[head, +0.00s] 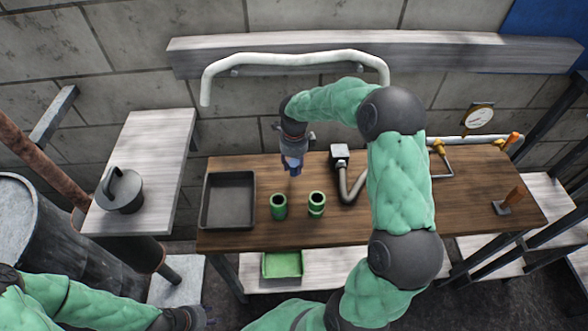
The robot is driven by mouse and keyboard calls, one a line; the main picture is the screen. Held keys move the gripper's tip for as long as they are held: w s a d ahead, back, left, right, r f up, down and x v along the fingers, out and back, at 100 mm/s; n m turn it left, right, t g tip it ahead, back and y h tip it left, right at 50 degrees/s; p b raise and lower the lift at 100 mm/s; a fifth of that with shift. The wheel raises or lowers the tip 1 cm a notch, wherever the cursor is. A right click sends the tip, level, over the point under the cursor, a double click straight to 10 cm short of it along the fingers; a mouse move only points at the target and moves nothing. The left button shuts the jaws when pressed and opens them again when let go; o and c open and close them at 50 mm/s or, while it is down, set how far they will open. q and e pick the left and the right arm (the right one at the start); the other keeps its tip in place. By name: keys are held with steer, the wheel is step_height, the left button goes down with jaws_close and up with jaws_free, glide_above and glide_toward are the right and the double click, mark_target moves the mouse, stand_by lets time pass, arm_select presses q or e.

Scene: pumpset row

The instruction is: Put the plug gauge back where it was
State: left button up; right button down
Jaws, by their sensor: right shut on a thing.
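My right gripper (292,160) is over the back left part of the wooden workbench (400,222), pointing down. It is shut on a small, dark blue-violet thing, which I take to be the plug gauge (294,168). The gripper hides most of it, and I cannot tell whether it touches the bench. Two green hollow cylinders, a left one (278,207) and a right one (316,205), stand upright in front of the gripper, apart from it. My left gripper (202,318) is low at the bottom left, and its fingers are too unclear to read.
A dark empty tray (206,222) lies left of the cylinders. A grey pipe with a block end (340,152) is right of the gripper. A dial gauge (479,118) and orange-handled tools (508,204) are at the right. A dark lidded pot (122,194) stands on the left shelf.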

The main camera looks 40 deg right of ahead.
mark_target(294, 163)
steer(key=shift+f, duration=1.2)
steer(key=shift+s, duration=0.1)
steer(key=shift+f, duration=0.15)
steer(key=c, duration=0.8)
jaws_free()
steer(key=shift+r, duration=0.25)
step_height(294, 163, up, 7)
steer(key=shift+r+p, duration=0.15)
steer(key=shift+p, duration=0.55)
